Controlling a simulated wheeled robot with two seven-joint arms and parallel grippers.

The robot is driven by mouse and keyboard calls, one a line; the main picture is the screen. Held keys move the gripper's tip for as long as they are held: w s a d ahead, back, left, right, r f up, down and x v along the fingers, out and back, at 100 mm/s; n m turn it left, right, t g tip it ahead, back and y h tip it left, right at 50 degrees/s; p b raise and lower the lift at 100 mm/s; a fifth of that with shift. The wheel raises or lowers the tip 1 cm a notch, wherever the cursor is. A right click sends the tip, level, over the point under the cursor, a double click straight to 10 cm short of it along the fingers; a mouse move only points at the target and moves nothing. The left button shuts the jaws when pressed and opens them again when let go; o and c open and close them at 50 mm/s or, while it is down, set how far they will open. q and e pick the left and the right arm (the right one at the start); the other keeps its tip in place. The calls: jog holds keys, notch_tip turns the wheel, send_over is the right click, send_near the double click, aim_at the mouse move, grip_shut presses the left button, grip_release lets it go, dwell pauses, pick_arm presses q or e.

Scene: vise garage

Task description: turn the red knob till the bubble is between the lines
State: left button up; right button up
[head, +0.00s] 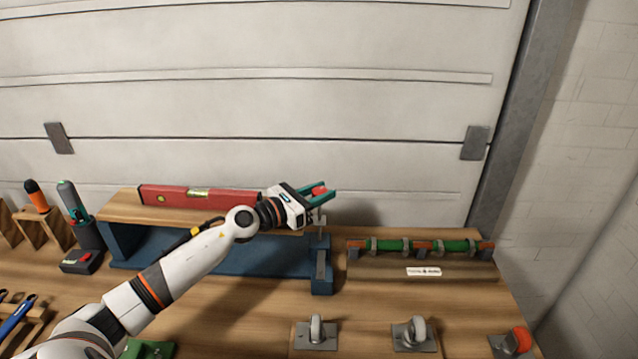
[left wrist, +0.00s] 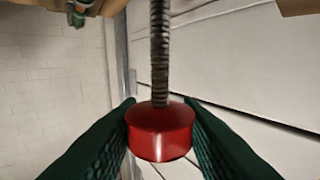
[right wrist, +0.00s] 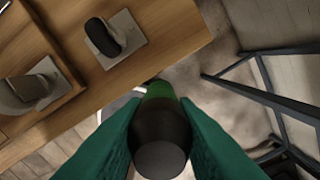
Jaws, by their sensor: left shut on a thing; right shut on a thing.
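The red knob (head: 320,190) sits at the right end of the wooden board (head: 122,208) on a blue stand (head: 222,258). My left gripper (head: 322,194) is shut on it. In the left wrist view the knob (left wrist: 160,133) is between the green fingers, with a threaded rod running from it. The red spirit level (head: 165,195) lies along the board, left of my gripper. Its yellow-green vial (head: 198,193) shows, but the bubble and lines are too small to read. My right gripper (right wrist: 160,140) is shut on a black-and-green cylinder (right wrist: 160,148), out of the head view.
A green bar (head: 455,245) with grey and orange rings lies on a block at the right. Plates with grey posts (head: 316,328) and an orange knob (head: 520,338) stand along the front. Tools in holders (head: 85,232) are at the left. A garage door is behind.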

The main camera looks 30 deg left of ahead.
pick_arm(q)
jog(key=n+y+p, duration=0.2)
jog(key=y+p, duration=0.1)
jog(key=p, duration=0.1)
jog(key=n+y+p, duration=0.1)
jog(key=y+p, duration=0.1)
jog(key=p, duration=0.3)
jog(key=n+t+y+p, duration=0.1)
jog(key=n+y+p, duration=0.1)
jog(key=p, duration=0.3)
jog(key=shift+d+r+n+y, duration=0.1)
jog(key=shift+r+n+y, duration=0.25)
jog(key=shift+y, duration=0.45)
jog(key=shift+f+n+g+y+p, duration=0.15)
jog(key=shift+n+y+p, duration=0.35)
jog(key=shift+y, duration=0.25)
jog(key=shift+f+n+g+y+p, duration=0.15)
jog(key=shift+n+y+p, duration=0.35)
jog(key=shift+y, duration=0.25)
jog(key=shift+r, duration=0.1)
jog(key=o, duration=0.7)
jog(key=shift+w, duration=0.1)
jog(key=shift+o, duration=1.4)
jog(key=b+v, duration=0.1)
jog(key=v, duration=1)
jog(key=shift+s+d, duration=0.15)
jog(key=shift+s, duration=0.25)
